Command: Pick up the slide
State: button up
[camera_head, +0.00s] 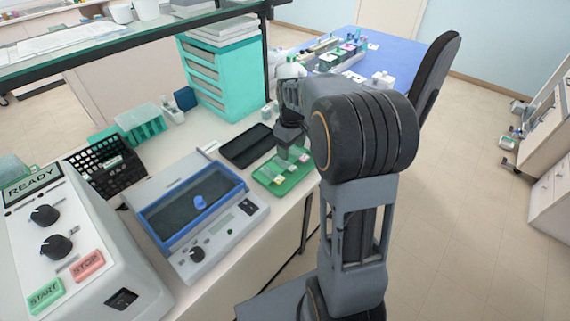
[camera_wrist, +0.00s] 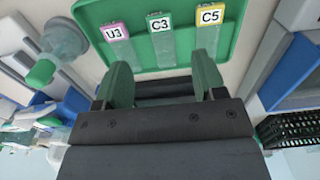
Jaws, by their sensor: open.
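Three glass slides lie side by side in a green tray (camera_head: 270,184). In the wrist view the tray (camera_wrist: 240,12) holds a slide with a pink label U3 (camera_wrist: 114,32), a slide with a white-green label C3 (camera_wrist: 159,24) and a slide with a yellow label C5 (camera_wrist: 210,15). My gripper (camera_wrist: 163,82) is open over the tray, its two fingers apart.
A black tray (camera_head: 247,146) lies beside the green tray. A blue-rimmed water bath (camera_head: 190,210) and a READY machine (camera_head: 70,245) stand nearer on the bench. A black rack (camera_head: 107,167) and teal drawers (camera_head: 222,75) stand farther left and behind. The bench edge is close on the right.

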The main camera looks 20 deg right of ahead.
aim_at(290, 166)
jog(key=shift+a+f, duration=0.1)
jog(key=shift+f, duration=3.4)
jog(key=c, duration=1)
jog(key=shift+r, duration=0.1)
